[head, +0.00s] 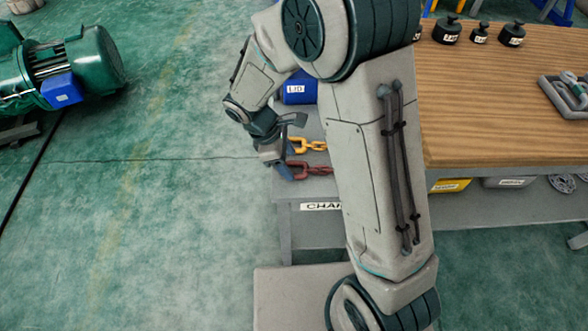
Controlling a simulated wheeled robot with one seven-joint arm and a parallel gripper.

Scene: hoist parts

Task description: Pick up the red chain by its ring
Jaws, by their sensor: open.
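A red chain (312,169) lies on a grey shelf or stand (308,190), partly hidden behind my arm on its right side. Its left end is close to my gripper (291,148), and the ring cannot be made out clearly. My gripper is open at the left edge of the stand, with its fingers beside the left ends of the red chain and a yellow chain (316,146). I cannot tell whether a finger touches either chain.
The yellow chain lies just behind the red one. A blue container (298,92) stands farther back. A wooden table (480,110) with black weights (447,30) fills the right side. A green motor (80,65) is at the far left. Open floor lies at left.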

